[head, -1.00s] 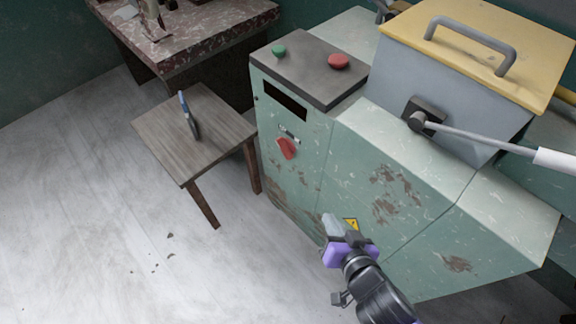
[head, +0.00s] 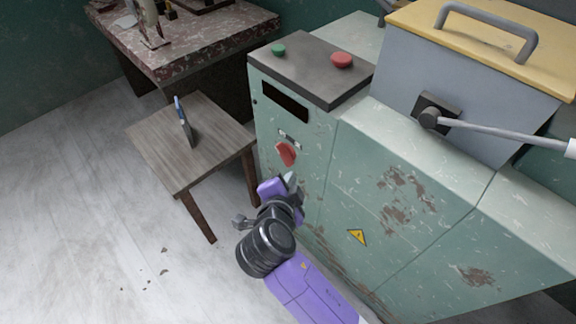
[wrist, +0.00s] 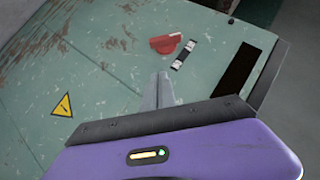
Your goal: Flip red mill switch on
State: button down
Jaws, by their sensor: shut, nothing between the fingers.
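The red mill switch (head: 287,154) is a red rotary knob on the front of the pale green machine (head: 330,180). It also shows in the wrist view (wrist: 165,43), beyond my fingertips, beside a small label plate. My gripper (head: 291,180) is just below the switch in the head view, with a small gap in the picture; whether it touches cannot be told. In the wrist view the gripper's fingers (wrist: 160,88) are together, pointing toward the switch, with nothing between them.
A green button (head: 278,50) and a red button (head: 342,60) sit on the machine's dark top panel. A lever (head: 500,132) sticks out from the hopper. A wooden stool (head: 205,150) with a blue-handled tool (head: 184,120) stands left. The floor in front is mostly clear.

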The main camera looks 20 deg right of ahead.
send_near(290, 161)
jog(key=w+d, duration=0.2)
jog(key=d, duration=0.2)
jog(key=shift+w+a+f, duration=0.3)
jog(key=shift+w+f, duration=0.3)
jog(key=shift+f, duration=0.1)
jog(key=shift+w+a+f, duration=0.3)
jog(key=shift+w+f, duration=0.3)
jog(key=shift+f, duration=0.15)
jog(key=shift+d+f+b, duration=0.1)
jog(key=shift+f+b, duration=0.15)
jog(key=shift+b, duration=0.75)
jog(key=shift+r, duration=0.1)
